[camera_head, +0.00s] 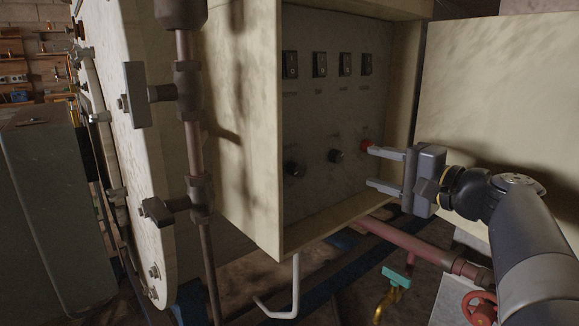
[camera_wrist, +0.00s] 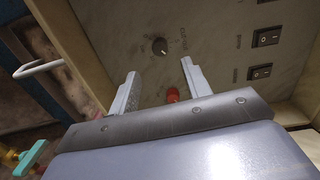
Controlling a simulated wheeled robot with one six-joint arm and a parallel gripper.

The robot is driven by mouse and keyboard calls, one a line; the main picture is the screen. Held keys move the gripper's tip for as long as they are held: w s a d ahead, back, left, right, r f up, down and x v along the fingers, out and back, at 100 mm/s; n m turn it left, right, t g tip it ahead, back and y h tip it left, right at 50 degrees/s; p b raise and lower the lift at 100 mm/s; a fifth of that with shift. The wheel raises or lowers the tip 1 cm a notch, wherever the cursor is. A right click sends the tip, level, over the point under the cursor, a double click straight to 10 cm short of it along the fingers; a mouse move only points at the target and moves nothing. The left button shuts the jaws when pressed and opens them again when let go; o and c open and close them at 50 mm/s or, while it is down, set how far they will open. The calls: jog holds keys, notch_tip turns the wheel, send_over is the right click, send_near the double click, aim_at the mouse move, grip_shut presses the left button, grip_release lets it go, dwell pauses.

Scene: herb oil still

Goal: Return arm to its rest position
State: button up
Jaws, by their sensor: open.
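My gripper (camera_head: 370,167) is open and empty, reaching from the right into the open control cabinet (camera_head: 240,130). Its fingers point left toward the grey panel (camera_head: 310,115). The upper finger overlaps a red button (camera_head: 367,145) in the head view; I cannot tell whether they touch. In the wrist view the gripper fingers (camera_wrist: 158,80) stand apart, with the red button (camera_wrist: 172,95) showing between them near the gripper body. A black knob (camera_wrist: 160,46) sits beyond the fingertips.
Several black rocker switches (camera_head: 320,64) line the panel's top. The open cabinet door (camera_head: 500,100) stands at right, behind my arm. A vertical pipe with valves (camera_head: 195,130) runs at left. Below are a pink pipe (camera_head: 425,247), a teal-handled valve (camera_head: 397,277) and a red handwheel (camera_head: 480,307).

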aim_at(340, 157)
jog(key=b+x, duration=0.1)
jog(key=x, duration=0.7)
jog(key=shift+r, duration=0.1)
jog(key=shift+s, duration=0.1)
